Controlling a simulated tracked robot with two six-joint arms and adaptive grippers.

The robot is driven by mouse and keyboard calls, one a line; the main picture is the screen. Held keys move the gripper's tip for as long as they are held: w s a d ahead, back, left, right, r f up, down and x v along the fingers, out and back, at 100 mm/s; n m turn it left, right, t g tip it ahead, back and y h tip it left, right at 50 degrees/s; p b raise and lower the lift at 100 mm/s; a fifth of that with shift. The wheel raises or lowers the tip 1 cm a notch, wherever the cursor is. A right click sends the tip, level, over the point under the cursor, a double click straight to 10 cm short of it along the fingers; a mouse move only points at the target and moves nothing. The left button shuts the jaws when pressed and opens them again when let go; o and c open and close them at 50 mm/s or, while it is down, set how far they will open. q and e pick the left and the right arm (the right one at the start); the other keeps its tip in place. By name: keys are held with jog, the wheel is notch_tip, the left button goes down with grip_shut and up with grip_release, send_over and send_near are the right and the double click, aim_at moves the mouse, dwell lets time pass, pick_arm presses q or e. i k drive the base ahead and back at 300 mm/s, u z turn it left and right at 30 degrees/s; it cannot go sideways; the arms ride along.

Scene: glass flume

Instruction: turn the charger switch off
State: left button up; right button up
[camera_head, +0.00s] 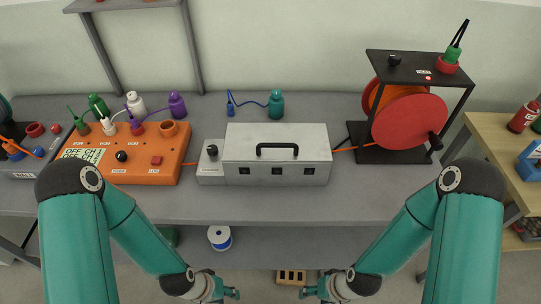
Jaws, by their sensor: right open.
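A silver-grey metal case (240,147) with a black top handle and three dark square openings in front stands mid-bench. A small pale box (211,171) adjoins its left side, with a black rotary knob (212,151) on top; its label is too small to read, so I cannot tell for sure that this is the charger switch. My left gripper (233,293) and my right gripper (306,293) are low at the bottom centre, in front of the bench and far from the knob. The right one is open and seems empty. The left one's fingers are too small to judge.
An orange panel (142,171) with a black knob, red button, sockets and coloured plugs stands left. A red cable reel (405,121) in a black frame stands right. A teal cylinder (276,105) is behind the case. The grey bench (270,204) is clear along its front.

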aim_at(212, 150)
jog(key=u, duration=0.35)
jog(key=k, duration=1.05)
jog(key=u, duration=0.75)
jog(key=i, duration=1)
jog(key=z, duration=0.05)
